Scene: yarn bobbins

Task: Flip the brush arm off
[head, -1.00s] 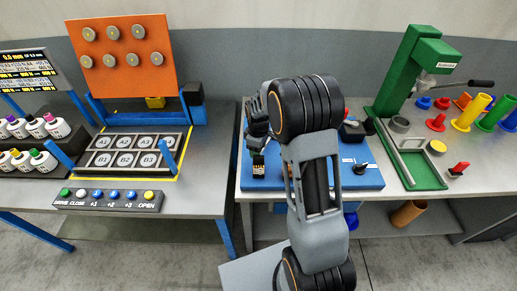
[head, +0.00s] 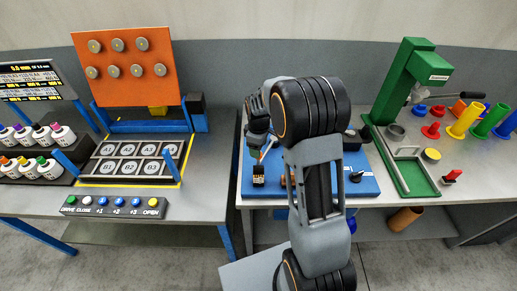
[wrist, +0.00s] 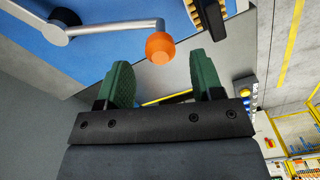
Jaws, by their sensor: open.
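A silver lever with an orange ball knob (wrist: 160,47), which looks like the brush arm, reaches in over the blue plate from a dark pivot in the wrist view. My gripper (wrist: 163,78) is open, its two green-padded fingers apart. The knob appears just beyond the fingertips and between them in the picture; I see no contact. In the head view the lever (head: 267,148) shows small beside my arm, above the blue base plate (head: 312,190). My arm hides much of this machine. A dark block with tan bristle-like strips (wrist: 207,14) lies right of the knob.
A green press (head: 402,80) and coloured cones (head: 466,120) stand on the right. On the left table are an orange board (head: 125,68), a labelled tray (head: 133,164) and a button strip (head: 113,206). A gap separates the two tables.

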